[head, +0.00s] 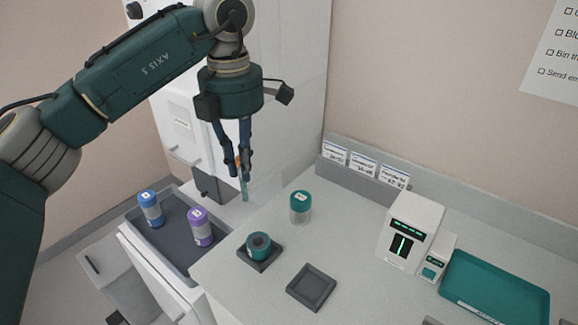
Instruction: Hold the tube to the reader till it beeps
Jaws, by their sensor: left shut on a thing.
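My left gripper (239,164) points down from the arm at the upper left. Its fingers are shut on a thin tube (245,190) with an orange part between the fingers and a teal lower end below them. The tube hangs roughly upright in front of the white cabinet, apart from the counter things. The reader appears to be the white box (416,218) at the right of the counter, with a dark window and green lit marks. The tube is well to the left of it. My right gripper is out of view.
A grey tray (175,248) at the left holds a blue-capped and a purple-capped container. A teal-capped jar (300,207), a teal container (259,246) on a dark pad, an empty square holder (311,287) and a teal tray (495,290) are on the counter (350,245). A card rack stands behind.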

